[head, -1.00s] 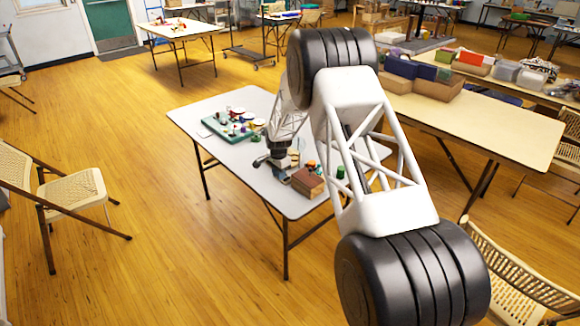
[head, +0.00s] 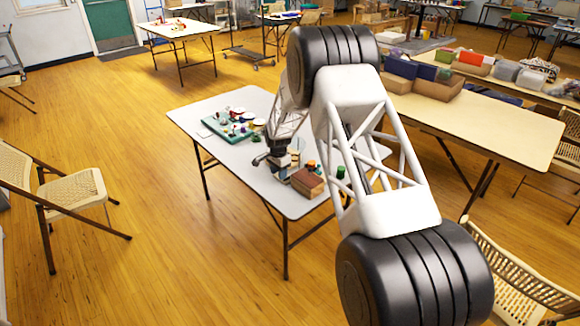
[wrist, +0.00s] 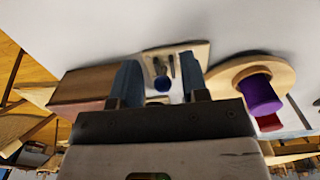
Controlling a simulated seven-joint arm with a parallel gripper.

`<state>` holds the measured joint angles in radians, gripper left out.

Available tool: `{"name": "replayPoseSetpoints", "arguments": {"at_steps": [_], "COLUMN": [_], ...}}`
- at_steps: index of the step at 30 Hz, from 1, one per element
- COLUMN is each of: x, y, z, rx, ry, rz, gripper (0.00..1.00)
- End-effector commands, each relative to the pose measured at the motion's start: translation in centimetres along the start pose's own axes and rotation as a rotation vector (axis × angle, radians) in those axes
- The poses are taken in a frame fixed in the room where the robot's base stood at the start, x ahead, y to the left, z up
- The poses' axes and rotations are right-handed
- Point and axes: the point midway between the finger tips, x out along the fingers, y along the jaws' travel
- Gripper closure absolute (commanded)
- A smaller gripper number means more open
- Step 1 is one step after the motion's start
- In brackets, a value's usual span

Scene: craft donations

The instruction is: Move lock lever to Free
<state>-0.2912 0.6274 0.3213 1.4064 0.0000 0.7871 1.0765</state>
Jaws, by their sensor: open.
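Nothing is seen held, and I cannot tell whether a finger touches the knob. In the head view my gripper (head: 272,160) is low over the grey table, and the panel is mostly hidden by the arm and small.
A brown wooden block (wrist: 82,88) lies left of the fingers; it shows in the head view (head: 307,183). A round wooden disc with a purple knob (wrist: 259,95) stands at right. A green board (head: 228,131) with several coloured pieces lies farther back on the table (head: 250,101).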

Motion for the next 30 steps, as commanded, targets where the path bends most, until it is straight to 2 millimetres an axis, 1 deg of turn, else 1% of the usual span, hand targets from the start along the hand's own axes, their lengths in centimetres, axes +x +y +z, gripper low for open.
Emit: {"name": "replayPoseSetpoints", "arguments": {"at_steps": [3, 21, 25, 30], "x": [-0.9, -5.2, -6.0, -6.5], "y": [0.0, 0.0, 0.0, 0.0], "z": [0.0, 0.0, 0.0, 0.0], "rx": [0.000, 0.000, 0.000, 0.000], "ry": [0.000, 0.001, 0.001, 0.000], "rz": [-0.001, -0.002, -0.001, 0.000], "gripper": [0.59, 0.59, 0.59, 0.59]}}
